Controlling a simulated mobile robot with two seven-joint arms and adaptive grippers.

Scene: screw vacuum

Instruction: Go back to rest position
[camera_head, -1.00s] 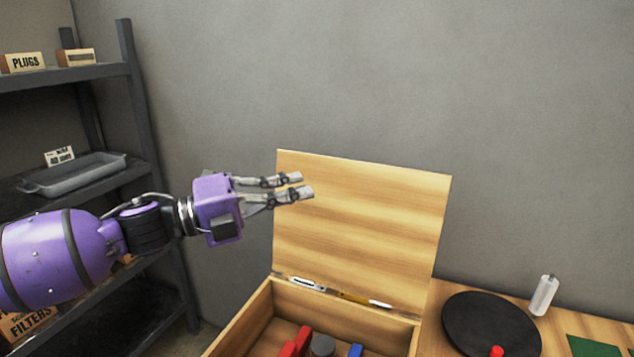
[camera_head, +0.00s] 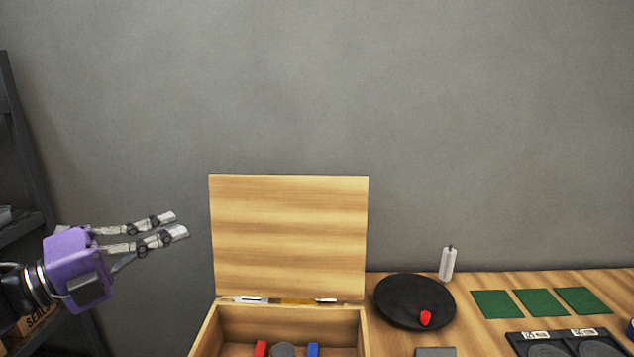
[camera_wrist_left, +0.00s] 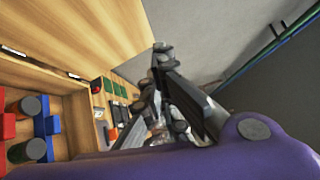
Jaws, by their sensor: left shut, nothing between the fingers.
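My left gripper (camera_head: 182,224) is at the left of the head view, raised in the air to the left of the open wooden box (camera_head: 208,335). Its grey fingers point right towards the box's upright lid (camera_head: 288,235) and hold nothing. In the left wrist view the fingers (camera_wrist_left: 163,52) show close up, with the lid (camera_wrist_left: 85,30) beside them. My right gripper is in neither view.
The box holds red (camera_head: 261,348) and blue (camera_head: 313,349) items. To its right on the wooden table are a black round plate (camera_head: 395,312), a clear cylinder (camera_head: 447,264) and green squares (camera_head: 492,304). Dark shelving (camera_head: 22,185) stands at the left.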

